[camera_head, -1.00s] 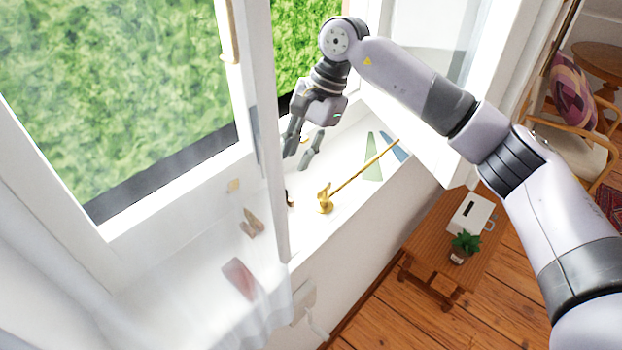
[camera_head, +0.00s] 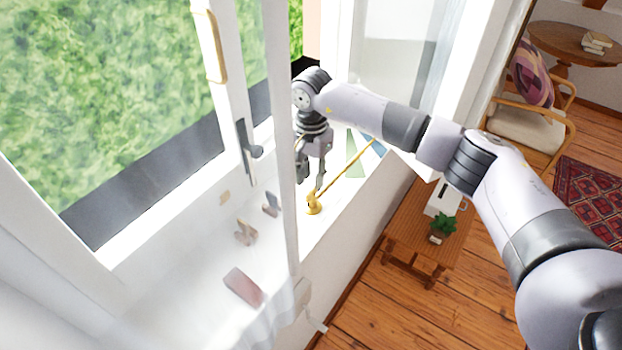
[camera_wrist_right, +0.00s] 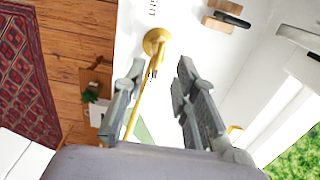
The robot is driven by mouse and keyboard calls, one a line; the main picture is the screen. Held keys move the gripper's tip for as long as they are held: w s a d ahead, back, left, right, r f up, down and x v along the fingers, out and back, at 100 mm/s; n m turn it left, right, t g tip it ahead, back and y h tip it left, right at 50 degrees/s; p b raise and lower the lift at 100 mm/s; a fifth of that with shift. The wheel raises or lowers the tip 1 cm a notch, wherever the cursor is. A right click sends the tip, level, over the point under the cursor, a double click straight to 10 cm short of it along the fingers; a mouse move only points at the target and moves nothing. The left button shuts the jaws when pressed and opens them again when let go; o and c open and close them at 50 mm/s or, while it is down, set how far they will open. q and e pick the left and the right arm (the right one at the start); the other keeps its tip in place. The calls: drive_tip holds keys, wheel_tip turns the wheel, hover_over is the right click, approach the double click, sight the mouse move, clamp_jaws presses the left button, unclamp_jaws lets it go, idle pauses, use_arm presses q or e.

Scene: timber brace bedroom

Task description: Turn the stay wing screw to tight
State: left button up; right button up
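A brass stay rod (camera_head: 345,170) slants over the white window sill, and its brass fitting (camera_head: 313,204) stands at the near end on the sill. In the right wrist view the round brass fitting (camera_wrist_right: 155,42) lies just beyond my fingertips. I cannot clearly make out the wing screw's shape or position. My right gripper (camera_head: 312,184) points down just above the fitting. In the right wrist view my right gripper (camera_wrist_right: 161,70) is open and empty, with the rod (camera_wrist_right: 134,115) passing near its left finger. My left gripper is not in view.
The open window frame with a dark handle (camera_head: 249,150) stands left of my right arm. Small blocks (camera_head: 246,232) and a pinkish piece (camera_head: 243,287) lie on the sill behind a sheer curtain. Green and blue wedges (camera_head: 354,152) lie beyond the rod. A wooden table (camera_head: 410,245) is below.

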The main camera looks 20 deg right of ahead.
sight(312, 190)
wheel_tip(312, 190, down, 3)
drive_tip(key=shift+s+d+f+p, duration=0.1)
drive_tip(key=shift+d+f+p, duration=0.05)
drive_tip(key=shift+p, duration=0.3)
drive_tip(key=shift+f, duration=0.35)
drive_tip(key=shift+c, duration=0.3)
clamp_jaws()
